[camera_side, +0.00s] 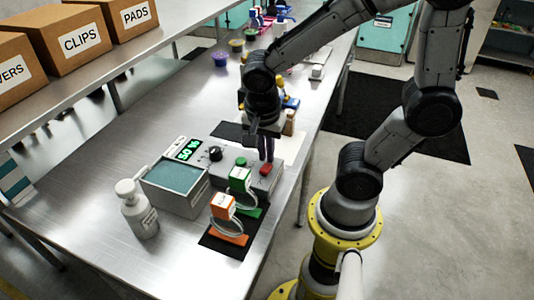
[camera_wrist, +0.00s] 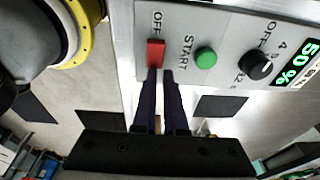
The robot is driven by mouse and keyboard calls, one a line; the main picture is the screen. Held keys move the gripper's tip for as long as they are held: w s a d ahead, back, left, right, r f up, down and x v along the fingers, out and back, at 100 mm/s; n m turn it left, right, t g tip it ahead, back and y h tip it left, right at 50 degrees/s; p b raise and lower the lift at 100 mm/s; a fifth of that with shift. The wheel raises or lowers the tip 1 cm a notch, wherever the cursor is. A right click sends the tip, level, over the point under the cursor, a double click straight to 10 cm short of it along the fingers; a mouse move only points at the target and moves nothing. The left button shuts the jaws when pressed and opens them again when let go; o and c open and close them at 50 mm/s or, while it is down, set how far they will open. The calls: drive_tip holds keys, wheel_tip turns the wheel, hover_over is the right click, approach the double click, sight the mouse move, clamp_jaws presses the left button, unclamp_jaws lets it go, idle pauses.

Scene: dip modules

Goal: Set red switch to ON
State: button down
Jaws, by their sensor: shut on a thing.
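The red switch (camera_wrist: 155,50) sits on a grey control panel (camera_wrist: 225,70), just below the printed word OFF in the wrist view; no ON label is visible. In the side view the red switch (camera_side: 265,169) is at the right end of the grey control box (camera_side: 262,183). My gripper (camera_wrist: 161,74) has its two dark fingers close together at the red switch, shut on it with a narrow gap between them. In the side view my gripper (camera_side: 266,158) points down at the switch from above. The fingertips partly hide the switch's lower end.
A green START button (camera_wrist: 206,58) and a black knob (camera_wrist: 256,66) are beside the switch. The display (camera_side: 188,150) reads 50 %. A grey bath (camera_side: 182,203), a white bottle (camera_side: 139,212) and green (camera_side: 240,178) and orange (camera_side: 222,206) modules stand nearby. Bare table lies to the left.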

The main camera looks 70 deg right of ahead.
drive_tip(key=shift+s+f+g, duration=0.3)
drive_tip(key=shift+s+f, duration=0.2)
drive_tip(key=shift+f, duration=0.05)
drive_tip(key=shift+a+r, duration=0.15)
drive_tip(key=shift+a, duration=0.6)
drive_tip(key=d+r, duration=0.4)
drive_tip(key=r, duration=1)
drive_tip(key=s+a+f+n+t, duration=0.1)
drive_tip(key=n+t, duration=0.1)
drive_tip(key=n, duration=0.4)
drive_tip(key=s+a+n+t+y, duration=0.1)
drive_tip(key=a+n+t, duration=0.1)
drive_tip(key=n, duration=0.4)
drive_tip(key=s+a+f+n+t+y, duration=0.1)
drive_tip(key=n, duration=0.5)
drive_tip(key=shift+a+f+t, duration=0.25)
drive_tip(key=shift+f+t, duration=0.05)
drive_tip(key=shift+t, duration=0.1)
